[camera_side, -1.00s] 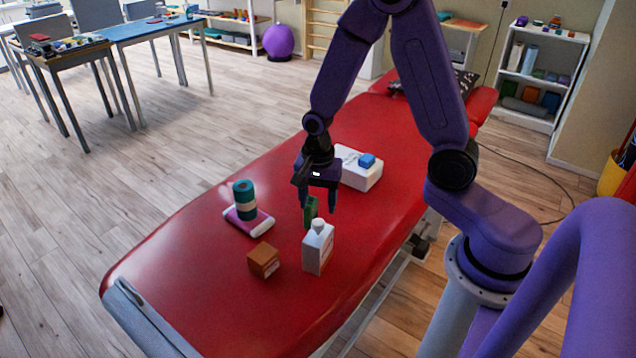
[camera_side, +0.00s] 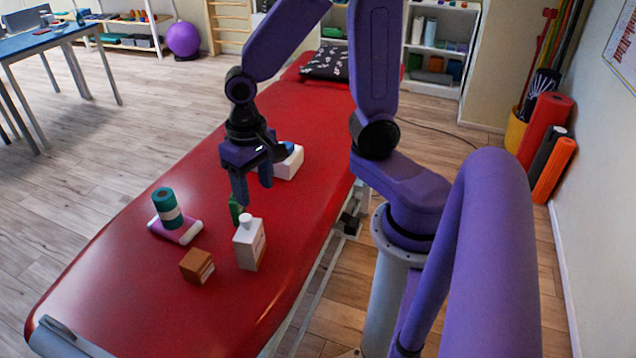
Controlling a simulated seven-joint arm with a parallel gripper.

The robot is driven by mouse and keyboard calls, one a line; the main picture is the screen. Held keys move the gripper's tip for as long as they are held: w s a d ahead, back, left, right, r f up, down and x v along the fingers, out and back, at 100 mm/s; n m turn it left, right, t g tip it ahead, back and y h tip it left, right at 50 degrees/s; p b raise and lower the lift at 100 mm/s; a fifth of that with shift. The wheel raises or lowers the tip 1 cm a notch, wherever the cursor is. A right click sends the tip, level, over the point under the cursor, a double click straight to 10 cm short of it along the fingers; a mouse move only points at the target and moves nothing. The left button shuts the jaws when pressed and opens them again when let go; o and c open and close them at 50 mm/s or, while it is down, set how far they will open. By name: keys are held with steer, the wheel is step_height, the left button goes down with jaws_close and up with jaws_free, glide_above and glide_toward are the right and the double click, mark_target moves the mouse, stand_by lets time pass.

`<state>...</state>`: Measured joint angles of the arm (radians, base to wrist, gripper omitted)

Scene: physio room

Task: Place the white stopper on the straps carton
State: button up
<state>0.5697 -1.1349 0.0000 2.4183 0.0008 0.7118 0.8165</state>
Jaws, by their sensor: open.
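A larger white box (camera_side: 289,162) lies farther back, partly hidden by my gripper. I cannot read any label, so I cannot tell which is the straps carton. My gripper (camera_side: 255,193) is open and empty, fingers pointing down. In the picture its fingertips are just above the stopper, with no contact visible.
A dark green object (camera_side: 235,209) stands behind the bottle, partly hidden. A teal roll with a pale band (camera_side: 167,208) stands on a pink and white pack (camera_side: 182,233) at left. The red table (camera_side: 110,290) is clear at its near-left end.

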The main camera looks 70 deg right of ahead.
steer(key=s+r+n, duration=0.4)
steer(key=s+n, duration=1)
steer(key=n, duration=0.1)
steer(key=shift+a+r, duration=0.15)
steer(key=shift+a, duration=0.05)
